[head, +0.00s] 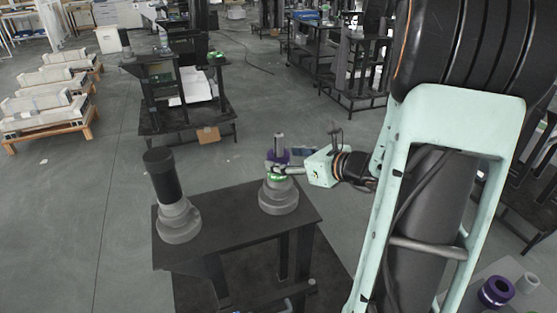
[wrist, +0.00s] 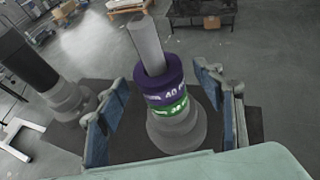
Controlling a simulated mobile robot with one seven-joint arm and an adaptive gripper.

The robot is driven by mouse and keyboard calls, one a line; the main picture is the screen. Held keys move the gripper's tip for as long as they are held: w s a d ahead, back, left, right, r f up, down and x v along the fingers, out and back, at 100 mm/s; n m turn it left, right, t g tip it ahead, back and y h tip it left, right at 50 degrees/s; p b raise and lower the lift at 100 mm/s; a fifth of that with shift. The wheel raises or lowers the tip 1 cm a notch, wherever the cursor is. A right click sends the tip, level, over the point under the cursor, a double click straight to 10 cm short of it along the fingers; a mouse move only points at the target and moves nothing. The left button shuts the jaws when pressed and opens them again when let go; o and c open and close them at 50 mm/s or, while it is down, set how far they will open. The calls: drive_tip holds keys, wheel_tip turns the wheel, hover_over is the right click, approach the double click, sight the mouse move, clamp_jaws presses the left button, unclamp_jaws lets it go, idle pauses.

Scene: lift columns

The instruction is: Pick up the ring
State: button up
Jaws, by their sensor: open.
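A purple ring (wrist: 160,82) marked 40 is around a light grey post (wrist: 146,45) in the wrist view. A green ring (wrist: 168,106) is around the same column just below it. Both rest above a stepped grey base (wrist: 178,133). My gripper (wrist: 158,77) is open, with one blue-padded finger on each side of the column and visible gaps to the rings. In the head view my gripper (head: 283,169) reaches the column from the right and partly hides the purple ring (head: 276,156); the green ring (head: 277,178) shows below it.
The column stands on a dark table (head: 235,217). A second grey base with a tall black cylinder (head: 162,175) stands at the table's left. Another purple ring (head: 496,292) is at the lower right. The tabletop between the two columns is clear.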

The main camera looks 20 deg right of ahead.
sight(283, 159)
drive_tip(key=x, duration=0.3)
drive_tip(key=shift+w+a+f, duration=0.1)
drive_tip(key=shift+f, duration=0.1)
drive_tip(key=shift+c, duration=0.3)
drive_tip(key=c, duration=1.4)
drive_tip(key=shift+r, duration=0.15)
wheel_tip(283, 159, up, 18)
drive_tip(key=p, duration=0.2)
drive_tip(key=shift+p, duration=0.3)
